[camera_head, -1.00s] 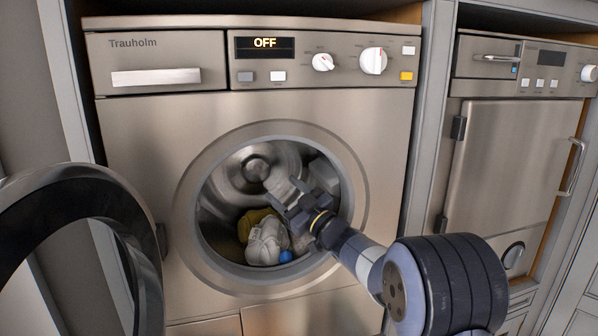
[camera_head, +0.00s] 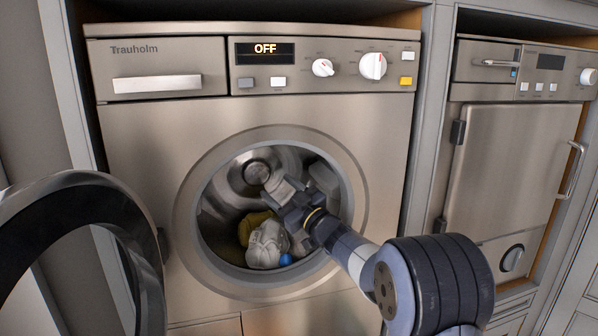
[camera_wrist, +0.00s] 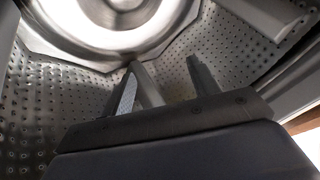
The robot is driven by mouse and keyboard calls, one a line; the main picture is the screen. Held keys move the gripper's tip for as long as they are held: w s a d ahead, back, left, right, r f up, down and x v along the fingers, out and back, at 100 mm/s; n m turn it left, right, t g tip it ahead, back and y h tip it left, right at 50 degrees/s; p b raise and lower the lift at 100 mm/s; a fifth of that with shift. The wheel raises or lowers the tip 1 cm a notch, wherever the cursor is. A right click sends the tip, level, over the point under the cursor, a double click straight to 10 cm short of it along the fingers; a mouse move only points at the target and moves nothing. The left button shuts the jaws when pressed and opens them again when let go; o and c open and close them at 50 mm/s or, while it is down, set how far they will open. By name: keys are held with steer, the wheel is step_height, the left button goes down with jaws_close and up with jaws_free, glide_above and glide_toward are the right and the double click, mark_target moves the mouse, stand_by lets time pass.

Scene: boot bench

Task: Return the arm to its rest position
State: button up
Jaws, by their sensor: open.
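My gripper (camera_head: 281,192) reaches into the open drum of the washing machine (camera_head: 140,130), at the right of the opening. In the wrist view my gripper (camera_wrist: 162,80) has its two fingers apart with nothing between them. The perforated drum wall (camera_wrist: 80,95) and its shiny metal back (camera_wrist: 110,25) show beyond the fingers. In the head view a grey-white cloth (camera_head: 267,245), a yellow cloth (camera_head: 250,226) and a small blue ball (camera_head: 286,259) lie at the drum bottom, below and left of my gripper.
The round door (camera_head: 95,200) stands swung open at the left. The display (camera_head: 265,50) reads OFF. A second appliance (camera_head: 505,165) with a shut door and a bar handle (camera_head: 572,170) stands at the right.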

steer(key=r+b+v, duration=0.1)
steer(key=b+v, duration=0.2)
steer(key=v, duration=0.5)
steer(key=d+r+b+v, duration=0.1)
steer(key=r+b+v, duration=0.1)
steer(key=v, duration=0.6)
steer(key=a+f+p+x, duration=0.1)
steer(key=f+p+x, duration=0.15)
steer(key=x, duration=0.55)
steer(key=f+p+x, duration=0.1)
steer(key=p+x, duration=0.2)
steer(key=x, duration=0.5)
steer(key=s+d+r, duration=0.2)
steer(key=s+d, duration=0.1)
steer(key=s, duration=1)
steer(key=s+d+r+b, duration=0.1)
steer(key=s+d+r, duration=0.1)
steer(key=s, duration=1.2)
steer(key=shift+s+d+r+b, duration=0.15)
steer(key=shift+d+r+b, duration=0.2)
steer(key=shift+r, duration=0.25)
steer(key=shift+d+r, duration=0.1)
